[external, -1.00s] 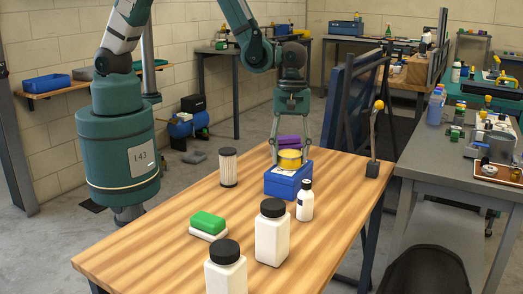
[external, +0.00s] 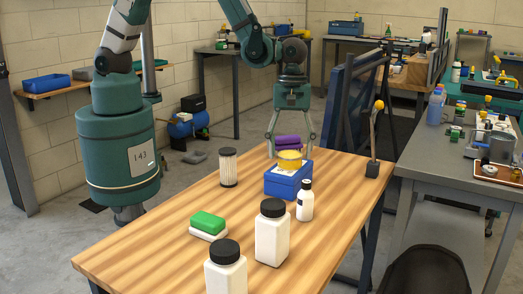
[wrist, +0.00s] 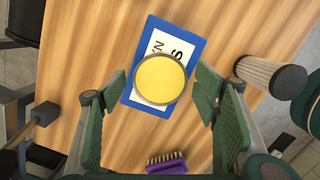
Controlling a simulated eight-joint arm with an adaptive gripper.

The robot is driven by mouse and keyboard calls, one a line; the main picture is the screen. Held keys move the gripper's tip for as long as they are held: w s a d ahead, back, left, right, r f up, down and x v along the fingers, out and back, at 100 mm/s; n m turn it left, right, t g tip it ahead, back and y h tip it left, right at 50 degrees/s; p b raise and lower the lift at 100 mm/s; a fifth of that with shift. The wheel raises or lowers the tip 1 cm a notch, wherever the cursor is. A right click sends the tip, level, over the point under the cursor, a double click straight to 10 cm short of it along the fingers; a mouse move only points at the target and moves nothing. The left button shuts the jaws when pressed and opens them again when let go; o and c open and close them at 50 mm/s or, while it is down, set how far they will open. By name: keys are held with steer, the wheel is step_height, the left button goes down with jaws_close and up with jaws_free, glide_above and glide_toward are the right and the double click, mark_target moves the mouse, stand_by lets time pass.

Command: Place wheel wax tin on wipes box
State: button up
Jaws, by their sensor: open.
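The yellow wheel wax tin (external: 289,160) rests on top of the blue wipes box (external: 287,184) on the wooden table. Nothing is held.
A purple brush (external: 288,141) lies behind the box. A white bottle (external: 305,201) stands close to its right front. A ribbed filter (external: 228,167), a green-topped sponge (external: 207,223) and two large white jars (external: 272,234) (external: 226,270) stand on the table. An upright lever (external: 373,150) is at right.

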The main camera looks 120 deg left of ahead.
step_height(320, 180, up, 11)
steer(key=a+p, duration=0.1)
steer(key=shift+s+f, duration=0.2)
steer(key=shift+s, duration=0.1)
steer(key=shift+a, duration=0.1)
stand_by(0.9)
step_height(320, 180, up, 14)
steer(key=m+t+y, duration=0.1)
steer(key=m+t, duration=0.2)
steer(key=m, duration=0.7)
glide_above(289, 153)
steer(key=s+d, duration=0.8)
steer(key=s+d+r+m+t, duration=0.1)
steer(key=s+d+r+m, duration=0.2)
steer(key=s+m, duration=0.3)
steer(key=s+d+r+m+t, duration=0.2)
steer(key=s+d+r+m, duration=0.1)
steer(key=s+m, duration=0.3)
steer(key=shift+s+d+r+m+t, duration=0.3)
steer(key=shift+s+r, duration=0.3)
steer(key=shift+s, duration=0.15)
